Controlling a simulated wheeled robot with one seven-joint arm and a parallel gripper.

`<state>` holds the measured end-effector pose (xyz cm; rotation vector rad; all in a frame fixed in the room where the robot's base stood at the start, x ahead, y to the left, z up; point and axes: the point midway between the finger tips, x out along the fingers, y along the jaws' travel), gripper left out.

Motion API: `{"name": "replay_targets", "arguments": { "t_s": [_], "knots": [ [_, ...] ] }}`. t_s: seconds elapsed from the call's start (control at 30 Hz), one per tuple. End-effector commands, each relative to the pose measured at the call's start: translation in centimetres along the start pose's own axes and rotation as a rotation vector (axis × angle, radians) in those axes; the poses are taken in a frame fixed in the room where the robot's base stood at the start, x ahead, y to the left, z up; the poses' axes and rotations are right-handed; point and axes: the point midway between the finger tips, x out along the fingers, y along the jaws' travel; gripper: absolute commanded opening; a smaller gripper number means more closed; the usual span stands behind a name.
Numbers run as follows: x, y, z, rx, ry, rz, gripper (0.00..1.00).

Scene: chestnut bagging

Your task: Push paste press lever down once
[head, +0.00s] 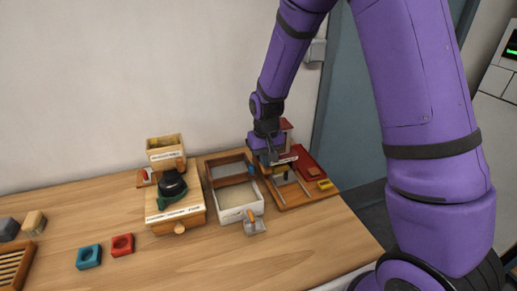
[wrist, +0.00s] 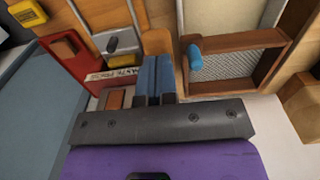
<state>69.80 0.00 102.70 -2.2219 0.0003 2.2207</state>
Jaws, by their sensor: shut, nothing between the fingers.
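The paste press stands on a wooden board (head: 295,200) at the back right of the table in the head view. Its label (wrist: 112,76) shows partly in the wrist view, just left of my fingers. My gripper (head: 270,157) is over the press, pointing down. In the wrist view my gripper (wrist: 155,62) has its two blue fingers together and empty. A dark grey rod (wrist: 112,44) lies to the left of the fingertips; I cannot tell if it is the lever. My gripper hides part of the press, and I cannot tell whether it touches the lever.
A red tray (head: 308,164) lies right of the press. A white-walled sieve bin (head: 237,213) with a wooden frame stands to its left; the blue handle (wrist: 195,58) is close to my fingers. A wooden box with a dark green device (head: 173,188) stands further left.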

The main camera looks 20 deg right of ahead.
Motion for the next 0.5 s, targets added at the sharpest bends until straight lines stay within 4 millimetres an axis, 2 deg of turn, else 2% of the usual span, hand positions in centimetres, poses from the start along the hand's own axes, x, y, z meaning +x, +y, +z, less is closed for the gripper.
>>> {"name": "replay_targets", "arguments": {
  "t_s": [0.1, 0.5],
  "knots": [
    [0.76, 0.01, 0.12, 0.0, -0.001, 0.0, 0.0],
    [1.05, 0.0, 0.2, 0.0, -0.002, 0.0, 0.0]
  ]
}}
